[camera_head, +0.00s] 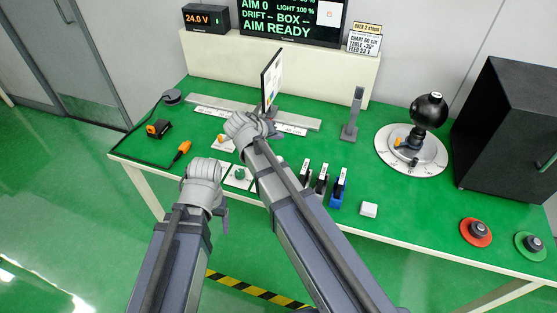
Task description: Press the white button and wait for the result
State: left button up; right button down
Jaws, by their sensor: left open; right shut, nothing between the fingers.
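My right arm covers part of the plate's right side. My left gripper (221,213) is open at the table's front edge, left of and nearer than this plate; its fingers are mostly hidden by the wrist. My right gripper (262,122) is shut and empty over the middle of the table, beyond the plate, with its fingertips largely hidden. The screen (292,22) reads AIM 0, LIGHT 100 %, DRIFT -, BOX -, AIM READY.
An upright panel (271,80) stands behind my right gripper. A black ball camera (428,111), a dark box (510,125) and red-based (476,232) and green-based (530,246) knobs are at right.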

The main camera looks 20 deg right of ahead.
notch_tip(320, 180, down, 8)
jog(key=b, duration=0.7)
jog(key=shift+f+b, duration=0.1)
jog(key=shift+b, duration=0.25)
dwell(1.3)
jog(key=shift+f+b, duration=0.35)
jog(key=shift+f+b, duration=0.4)
dwell(0.7)
jog(key=shift+r, duration=0.1)
jog(key=shift+r+p, duration=0.75)
jog(key=shift+p, duration=0.1)
notch_tip(320, 180, up, 5)
jog(key=p, duration=0.5)
